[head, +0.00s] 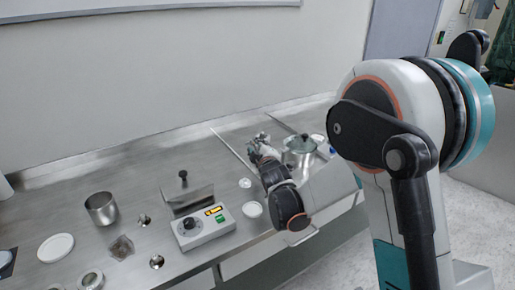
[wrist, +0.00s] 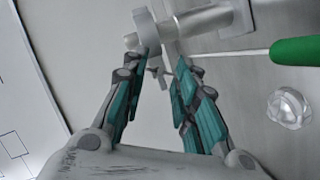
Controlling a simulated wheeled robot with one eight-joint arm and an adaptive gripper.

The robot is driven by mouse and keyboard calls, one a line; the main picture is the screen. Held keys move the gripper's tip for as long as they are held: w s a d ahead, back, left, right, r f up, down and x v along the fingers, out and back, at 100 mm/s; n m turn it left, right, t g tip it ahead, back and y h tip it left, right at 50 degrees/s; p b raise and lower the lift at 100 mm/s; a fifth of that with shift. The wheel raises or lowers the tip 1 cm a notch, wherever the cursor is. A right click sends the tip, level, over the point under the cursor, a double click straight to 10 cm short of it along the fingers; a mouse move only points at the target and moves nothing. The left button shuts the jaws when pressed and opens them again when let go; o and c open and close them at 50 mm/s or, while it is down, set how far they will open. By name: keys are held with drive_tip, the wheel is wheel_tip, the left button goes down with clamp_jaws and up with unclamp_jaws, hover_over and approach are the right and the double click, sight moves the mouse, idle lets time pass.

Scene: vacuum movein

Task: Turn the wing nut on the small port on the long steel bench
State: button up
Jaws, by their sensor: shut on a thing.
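My gripper (wrist: 164,62) has its two teal fingers closed around a small metal wing nut (wrist: 155,72) in the wrist view. The wing nut sits just below a pale grey, ring-shaped port fitting (wrist: 148,30), close beyond the fingertips. Part of the nut and its stem is hidden between the fingers. In the head view my gripper (head: 260,148) is low over the far part of the long steel bench (head: 140,165). The port and nut are too small and too covered by the gripper to make out there.
A steel pot (head: 300,150) stands right of my gripper. A control box (head: 205,228), a white dish (head: 252,209) and a steel cup (head: 101,207) are nearer.

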drive_tip(key=shift+d+r+m+g+y+p, duration=0.15)
drive_tip(key=shift+m+g+y+p, duration=0.25)
drive_tip(key=shift+m+g+p, duration=0.65)
drive_tip(key=shift+m+t+b, duration=0.25)
drive_tip(key=shift+b, duration=0.15)
drive_tip(key=o, duration=1.1)
drive_tip(key=v, duration=1.1)
drive_tip(key=shift+s+d, duration=0.1)
drive_tip(key=shift+s, duration=0.3)
